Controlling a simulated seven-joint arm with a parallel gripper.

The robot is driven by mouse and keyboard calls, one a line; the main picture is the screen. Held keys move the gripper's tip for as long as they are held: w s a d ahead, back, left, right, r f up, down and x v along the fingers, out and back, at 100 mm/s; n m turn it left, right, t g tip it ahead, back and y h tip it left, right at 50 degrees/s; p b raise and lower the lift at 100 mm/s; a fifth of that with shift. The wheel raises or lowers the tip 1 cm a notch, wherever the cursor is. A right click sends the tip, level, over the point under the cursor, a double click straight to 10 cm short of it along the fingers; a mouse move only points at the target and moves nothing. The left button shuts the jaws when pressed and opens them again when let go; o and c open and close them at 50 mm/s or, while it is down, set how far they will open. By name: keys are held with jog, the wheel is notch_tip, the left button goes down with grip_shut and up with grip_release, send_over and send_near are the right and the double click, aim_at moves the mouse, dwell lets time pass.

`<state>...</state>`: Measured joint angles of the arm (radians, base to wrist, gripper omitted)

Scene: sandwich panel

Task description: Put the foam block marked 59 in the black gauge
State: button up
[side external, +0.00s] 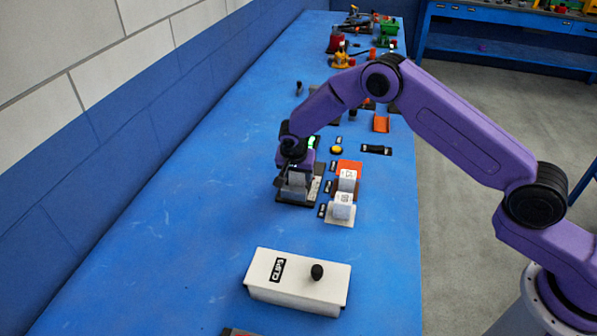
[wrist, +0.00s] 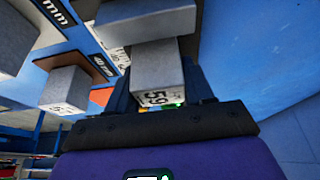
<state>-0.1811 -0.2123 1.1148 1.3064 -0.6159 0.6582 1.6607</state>
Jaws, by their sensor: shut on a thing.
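My gripper (side external: 296,172) is shut on a pale grey foam block (wrist: 157,75), whose end shows the number 59 in the wrist view. In the side view the held block (side external: 296,187) is upright below the purple wrist, over the black gauge (side external: 284,201). The gauge's dark base shows around and under the block. A wide grey bar (wrist: 150,27) lies right behind the block in the wrist view. The gripper and block hide much of the gauge, so I cannot tell whether the block is seated or just above it.
To the right, grey blocks stand on an orange-brown plate (side external: 352,165) and a white plate (side external: 345,220), close to the gauge. A white CLIPS box (side external: 297,280) with a black knob is nearer the camera. The blue bench (side external: 205,215) is clear to the left.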

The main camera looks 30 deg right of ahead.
dwell(0.4)
jog(key=o, duration=1.4)
jog(key=shift+f, duration=0.1)
jog(key=shift+o, duration=0.2)
jog(key=shift+r, duration=4.3)
